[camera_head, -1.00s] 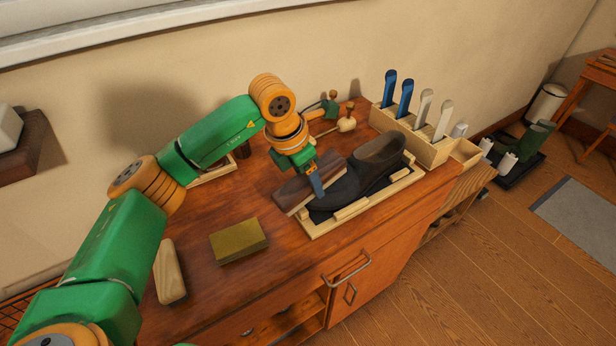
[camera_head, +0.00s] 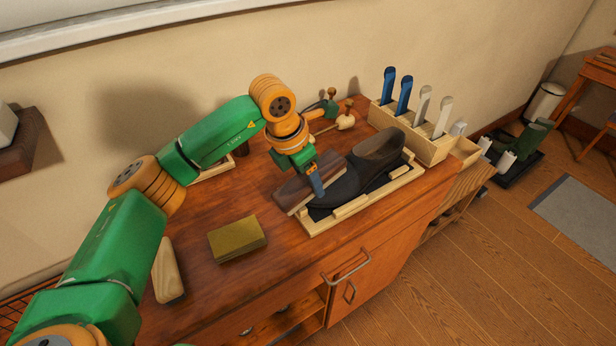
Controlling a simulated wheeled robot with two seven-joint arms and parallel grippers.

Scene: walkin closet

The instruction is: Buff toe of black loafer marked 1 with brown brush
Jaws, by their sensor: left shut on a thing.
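The black loafer (camera_head: 358,182) lies in a shallow light-wood tray (camera_head: 350,210) on the wooden cabinet top, its opening toward the back right and its toe toward the front left. No number mark on it can be read. My left gripper (camera_head: 314,180) points down and is shut on the brown brush (camera_head: 296,190), which has a dark brown back and a paler lower edge. The brush is at the toe end and hides part of the toe. I cannot tell whether its bristles touch the leather. My right gripper is not in view.
A yellow-green block (camera_head: 237,238) and a pale wooden brush-like piece (camera_head: 167,272) lie at the front left. A wooden holder (camera_head: 425,148) with several blue and white handles stands behind the tray. Round-knobbed tools (camera_head: 345,122) lie at the back. The wall is close behind.

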